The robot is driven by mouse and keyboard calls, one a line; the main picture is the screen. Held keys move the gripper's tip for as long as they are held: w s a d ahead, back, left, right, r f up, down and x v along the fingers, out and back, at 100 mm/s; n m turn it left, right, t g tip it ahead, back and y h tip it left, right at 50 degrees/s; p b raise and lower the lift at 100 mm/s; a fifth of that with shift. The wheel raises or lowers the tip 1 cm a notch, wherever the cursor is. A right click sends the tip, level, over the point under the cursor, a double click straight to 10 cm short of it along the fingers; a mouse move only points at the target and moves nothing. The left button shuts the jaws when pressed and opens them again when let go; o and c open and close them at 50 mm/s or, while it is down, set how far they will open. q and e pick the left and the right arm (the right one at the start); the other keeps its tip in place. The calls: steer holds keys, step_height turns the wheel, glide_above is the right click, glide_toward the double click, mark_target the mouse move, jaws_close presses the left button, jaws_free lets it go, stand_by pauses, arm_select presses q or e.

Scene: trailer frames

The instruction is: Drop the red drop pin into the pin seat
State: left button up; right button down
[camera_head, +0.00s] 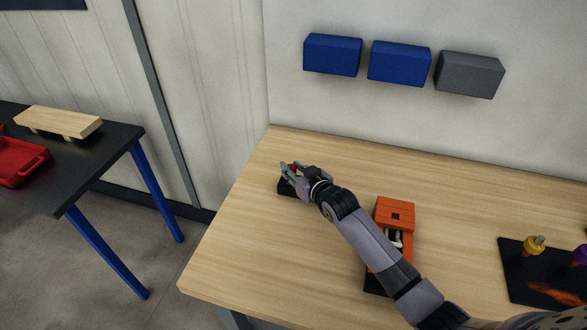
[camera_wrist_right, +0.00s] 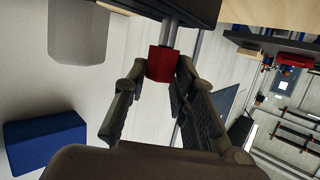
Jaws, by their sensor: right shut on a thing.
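My right gripper (camera_head: 290,172) is at the far left part of the wooden table, shut on the red drop pin (camera_head: 293,167). In the right wrist view the pin's red head (camera_wrist_right: 160,64) sits between the fingertips, and its bright metal shank points at a black block (camera_wrist_right: 190,8). The same small black block (camera_head: 286,188), which looks like the pin seat, lies on the table under the gripper. The shank meets the block's edge in the picture, but I cannot tell how deep it is in. The seat's opening is hidden. My left gripper is not in view.
An orange block (camera_head: 396,211) with a dark square hole stands on the table beside my right forearm. A black mat (camera_head: 515,283) with a yellow-topped piece (camera_head: 534,245) lies at the right. Blue and grey boxes are on the wall. A dark side table (camera_head: 95,150) stands left.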

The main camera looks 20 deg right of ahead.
steer(key=shift+f+b, duration=0.4)
steer(key=shift+f, duration=0.25)
steer(key=c, duration=1.2)
jaws_free()
steer(key=shift+c, duration=0.2)
steer(key=v, duration=1.2)
steer(key=shift+r, duration=0.1)
